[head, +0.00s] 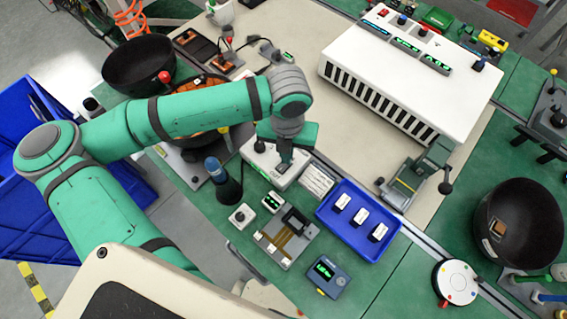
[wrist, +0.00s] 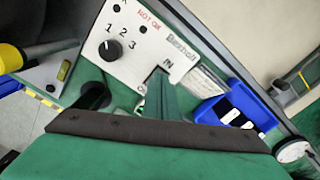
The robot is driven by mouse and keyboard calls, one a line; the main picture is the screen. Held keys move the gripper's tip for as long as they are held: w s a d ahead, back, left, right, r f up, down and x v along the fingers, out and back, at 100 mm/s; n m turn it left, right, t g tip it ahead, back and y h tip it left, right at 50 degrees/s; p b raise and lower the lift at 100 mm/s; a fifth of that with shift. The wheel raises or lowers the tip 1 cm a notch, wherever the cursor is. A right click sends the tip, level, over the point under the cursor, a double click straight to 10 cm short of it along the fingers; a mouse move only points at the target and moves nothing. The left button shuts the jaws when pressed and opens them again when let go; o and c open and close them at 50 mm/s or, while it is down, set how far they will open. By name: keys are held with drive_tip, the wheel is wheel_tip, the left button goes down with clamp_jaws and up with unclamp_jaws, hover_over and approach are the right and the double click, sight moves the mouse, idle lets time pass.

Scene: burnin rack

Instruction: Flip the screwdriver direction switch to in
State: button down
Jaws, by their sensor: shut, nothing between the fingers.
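A white control box (head: 277,163) stands on the green bench under my gripper (head: 286,156). A partly covered label starting with "O" lies below. My gripper (wrist: 160,80) is shut and empty, its tip pointing down at the panel close to the "IN" label. The direction switch is hidden by the fingers, so I cannot tell its position or whether they touch it.
A dark blue-topped tool (head: 222,180) stands left of the box. A blue tray (head: 335,225) with several white-labelled blocks lies to the right, also in the wrist view (wrist: 213,108). A fixture (head: 287,238) sits in front. A large white rack unit (head: 440,75) is at the back right.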

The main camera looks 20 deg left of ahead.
drive_tip(key=shift+f, duration=0.55)
idle(0.4)
wheel_tip(320, 180, up, 7)
idle(0.9)
idle(0.5)
